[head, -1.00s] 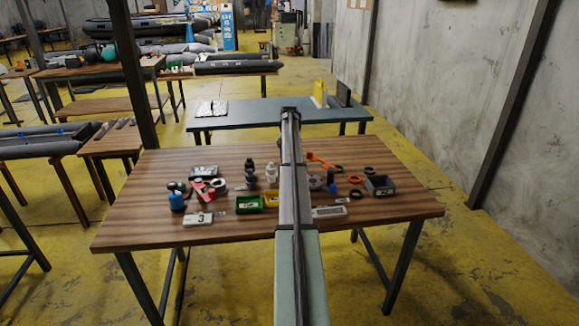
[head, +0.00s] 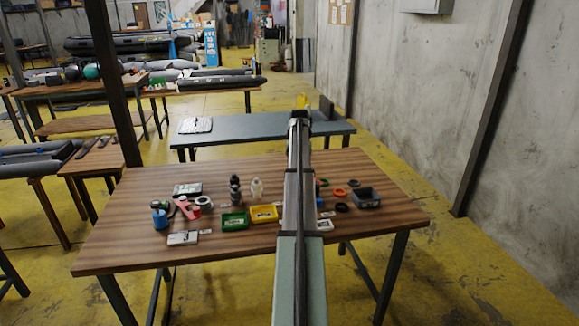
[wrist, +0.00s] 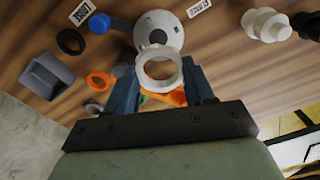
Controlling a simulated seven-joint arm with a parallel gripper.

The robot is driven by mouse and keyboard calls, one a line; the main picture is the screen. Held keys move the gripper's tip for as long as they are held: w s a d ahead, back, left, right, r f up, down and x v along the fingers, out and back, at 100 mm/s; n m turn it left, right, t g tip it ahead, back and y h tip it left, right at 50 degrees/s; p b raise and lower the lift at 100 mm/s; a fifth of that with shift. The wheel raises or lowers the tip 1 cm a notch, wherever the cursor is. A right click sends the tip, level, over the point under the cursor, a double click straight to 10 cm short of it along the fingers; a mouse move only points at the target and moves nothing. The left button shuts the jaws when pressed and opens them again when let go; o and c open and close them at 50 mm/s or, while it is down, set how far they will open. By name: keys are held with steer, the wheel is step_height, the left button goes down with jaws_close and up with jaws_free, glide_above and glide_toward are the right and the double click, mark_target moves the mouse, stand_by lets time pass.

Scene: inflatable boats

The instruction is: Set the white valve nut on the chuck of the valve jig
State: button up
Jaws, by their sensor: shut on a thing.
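My gripper (wrist: 160,77) is shut on the white valve nut (wrist: 142,72), a pale ring held between its blue fingers in the wrist view. Just beyond the nut is a pale grey round fixture (wrist: 150,20) with a dark centre, seemingly the valve jig. The nut overlaps the lower edge of this fixture in the picture. I cannot tell the height between them, and the nut does not look seated on it. In the head view my arm hides the nut, the fingers and the fixture.
A grey bin (wrist: 45,75), black ring (wrist: 70,42), blue cap (wrist: 99,23) and orange ring (wrist: 98,81) lie left of the fixture. A white fitting (wrist: 262,23) stands to the right. Green (head: 235,221) and yellow (head: 264,214) trays sit left of my arm.

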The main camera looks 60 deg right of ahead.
steer(key=shift+s+f, duration=0.15)
steer(key=shift+f, duration=4.2)
steer(key=shift+f, duration=0.55)
steer(key=o, duration=0.8)
steer(key=shift+o, duration=1.4)
steer(key=shift+a, duration=0.15)
steer(key=shift+f, duration=0.1)
steer(key=o, duration=0.3)
steer(key=shift+s, duration=0.1)
